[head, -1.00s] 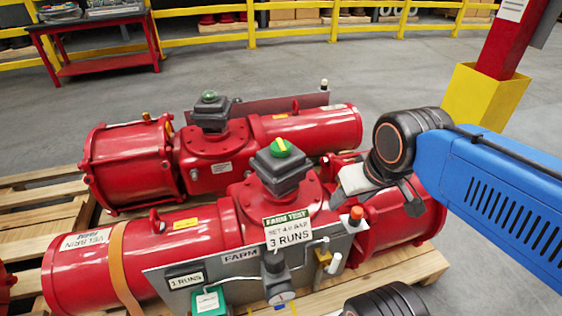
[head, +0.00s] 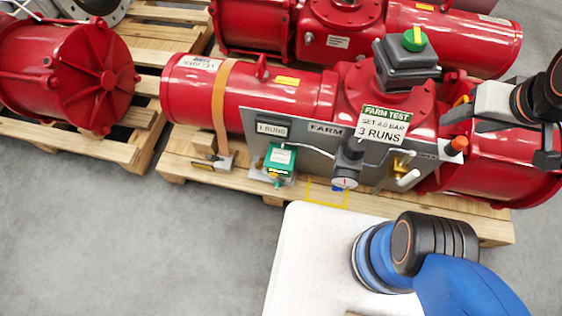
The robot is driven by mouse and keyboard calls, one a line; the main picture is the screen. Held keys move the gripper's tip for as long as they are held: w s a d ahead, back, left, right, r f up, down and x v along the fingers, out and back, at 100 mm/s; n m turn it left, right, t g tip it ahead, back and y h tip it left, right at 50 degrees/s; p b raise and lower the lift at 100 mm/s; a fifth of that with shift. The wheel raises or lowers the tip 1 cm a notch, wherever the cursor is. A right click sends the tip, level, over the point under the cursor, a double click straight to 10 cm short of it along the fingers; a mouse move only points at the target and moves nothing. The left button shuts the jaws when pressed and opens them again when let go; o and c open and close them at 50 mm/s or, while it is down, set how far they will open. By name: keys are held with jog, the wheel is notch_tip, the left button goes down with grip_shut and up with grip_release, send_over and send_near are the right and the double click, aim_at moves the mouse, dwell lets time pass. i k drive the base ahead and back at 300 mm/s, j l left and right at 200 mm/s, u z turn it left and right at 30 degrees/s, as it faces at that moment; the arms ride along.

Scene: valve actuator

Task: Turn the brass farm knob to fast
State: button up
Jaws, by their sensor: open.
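The red actuator carries a grey panel (head: 305,140) lettered FARM. A small brass-coloured fitting (head: 401,164) sits low on the panel's right part, beside pale tubes; its setting is too small to read, and I cannot be sure it is the knob. A dark regulator (head: 349,152) with a round gauge (head: 344,183) stands to its left. An orange-red cap (head: 459,144) is at the panel's right end. My gripper (head: 492,132) is open and appears empty, right of the panel and over the actuator's right end; its contact with the cylinder cannot be told.
A FARM TEST sign (head: 383,123) reads SET 4.0 BAR, 3 RUNS. A position indicator (head: 413,40) rises above the panel. Another red actuator (head: 440,32) lies behind. Grey floor (head: 130,255) is clear at front left.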

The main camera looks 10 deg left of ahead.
aim_at(258, 166)
jog(key=l+u, duration=0.15)
jog(key=l, duration=0.3)
jog(key=k+l+u, duration=0.1)
jog(key=l, duration=0.3)
jog(key=k+l+u, duration=0.15)
jog(key=l, duration=0.25)
jog(key=k+l+u, duration=0.15)
jog(key=l, duration=0.3)
jog(key=l+u, duration=0.1)
jog(key=u, duration=0.15)
jog(key=i+j+u, duration=0.1)
jog(key=j+u, duration=0.15)
jog(key=u, duration=0.2)
jog(key=l+u, duration=0.1)
jog(key=u, duration=1.5)
